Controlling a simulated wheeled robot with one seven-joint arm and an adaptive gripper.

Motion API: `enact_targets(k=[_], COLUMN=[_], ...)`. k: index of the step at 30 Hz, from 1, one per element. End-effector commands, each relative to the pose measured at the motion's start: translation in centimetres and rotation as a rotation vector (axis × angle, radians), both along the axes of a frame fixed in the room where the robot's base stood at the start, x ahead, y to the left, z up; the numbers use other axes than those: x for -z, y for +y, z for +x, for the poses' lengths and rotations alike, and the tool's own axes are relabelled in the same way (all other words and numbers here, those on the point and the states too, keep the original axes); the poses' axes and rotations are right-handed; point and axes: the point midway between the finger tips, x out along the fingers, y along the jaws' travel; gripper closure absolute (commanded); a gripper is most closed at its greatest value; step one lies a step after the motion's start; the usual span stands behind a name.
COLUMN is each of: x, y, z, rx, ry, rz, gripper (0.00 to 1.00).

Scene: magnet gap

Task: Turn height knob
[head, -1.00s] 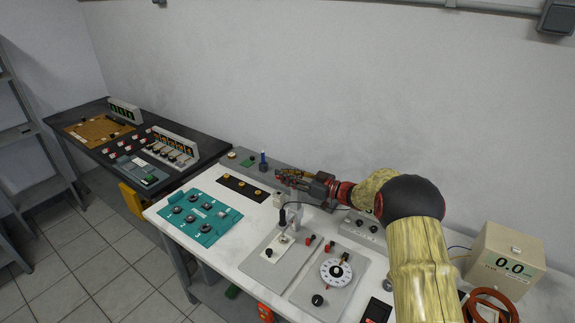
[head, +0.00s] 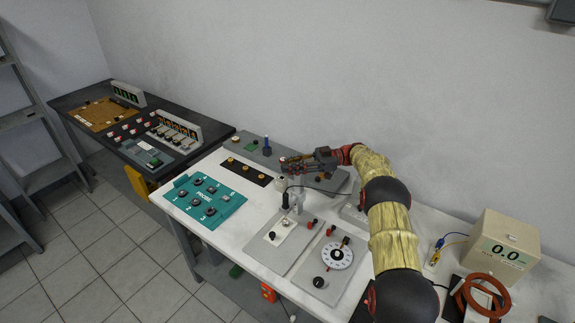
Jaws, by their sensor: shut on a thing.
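A long grey panel (head: 262,157) lies along the back of the white table, against the wall. My gripper (head: 288,163) reaches in from the right, low over this panel and just right of the blue post. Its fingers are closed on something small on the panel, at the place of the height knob. The fingers hide the knob, so its shape and angle cannot be seen.
A teal panel with buttons (head: 229,208) lies at the table's left. A white dial (head: 337,256) sits on a grey plate in front. A beige meter reading 0.0 (head: 500,248) and a red ring (head: 462,300) are at right. A black table (head: 75,118) stands left.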

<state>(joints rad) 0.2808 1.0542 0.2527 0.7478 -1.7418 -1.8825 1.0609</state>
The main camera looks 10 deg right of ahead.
Motion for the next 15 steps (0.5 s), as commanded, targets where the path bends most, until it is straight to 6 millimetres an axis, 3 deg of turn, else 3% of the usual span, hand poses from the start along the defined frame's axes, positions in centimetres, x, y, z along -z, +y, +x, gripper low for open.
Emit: enact_targets(k=[15], x=[-0.23], y=[0.03], z=[-0.23], rx=[-0.066], ry=[-0.003], rz=[0.000], gripper=[1.00])
